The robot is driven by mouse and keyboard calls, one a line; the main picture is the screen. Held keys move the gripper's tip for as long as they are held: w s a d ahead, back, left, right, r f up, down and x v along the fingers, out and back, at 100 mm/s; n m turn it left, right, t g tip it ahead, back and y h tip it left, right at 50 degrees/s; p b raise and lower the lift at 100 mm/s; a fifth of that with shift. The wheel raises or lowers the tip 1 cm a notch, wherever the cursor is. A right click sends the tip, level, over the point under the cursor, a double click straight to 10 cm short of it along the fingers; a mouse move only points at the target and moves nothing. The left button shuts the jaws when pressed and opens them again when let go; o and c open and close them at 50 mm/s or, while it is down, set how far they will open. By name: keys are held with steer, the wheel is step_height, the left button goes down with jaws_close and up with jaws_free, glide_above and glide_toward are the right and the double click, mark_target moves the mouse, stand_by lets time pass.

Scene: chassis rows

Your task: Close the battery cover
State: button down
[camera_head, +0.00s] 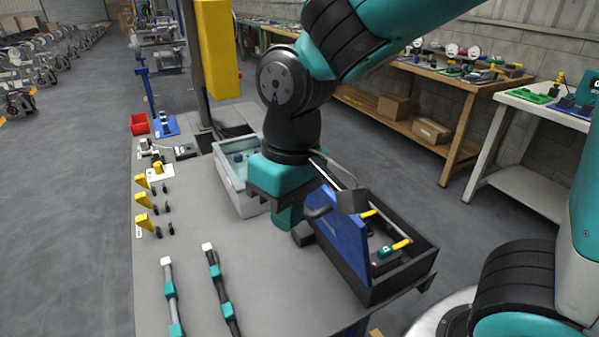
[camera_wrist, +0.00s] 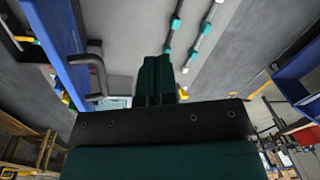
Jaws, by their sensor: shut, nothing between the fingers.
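The battery cover is a blue panel (camera_head: 350,240) that stands raised, steeply tilted, along the left side of a black open box (camera_head: 405,278). The box holds yellow-and-teal parts. A dark handle (camera_head: 318,212) sticks out from the cover's left face. In the wrist view, the blue cover (camera_wrist: 62,45) runs down the left side with its dark handle (camera_wrist: 92,75). My gripper (camera_head: 284,222) is left of the cover, pointing down over the table. In the wrist view, my teal fingers (camera_wrist: 156,82) are together and empty, right of the handle and apart from it.
The grey table (camera_head: 190,235) carries two rods with teal clamps (camera_head: 218,283) at the front and yellow parts (camera_head: 145,200) at the left. A pale bin (camera_head: 235,185) stands behind my gripper. A yellow post (camera_head: 217,50) rises at the back. Workbenches line the right wall.

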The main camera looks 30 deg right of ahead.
steer(key=w+a+r+m+h+p, duration=0.25)
steer(key=w+m+h+p, duration=0.3)
steer(key=w+p, duration=0.4)
steer(key=d+f+p, duration=0.2)
steer(key=d+f, duration=0.5)
steer(key=f, duration=0.2)
steer(key=shift+w+f+n+p, duration=0.3)
steer(key=shift+w+n+p, duration=0.05)
steer(key=shift+w+p, duration=0.05)
steer(key=shift+d+r+h, duration=0.1)
steer(key=shift+h, duration=0.15)
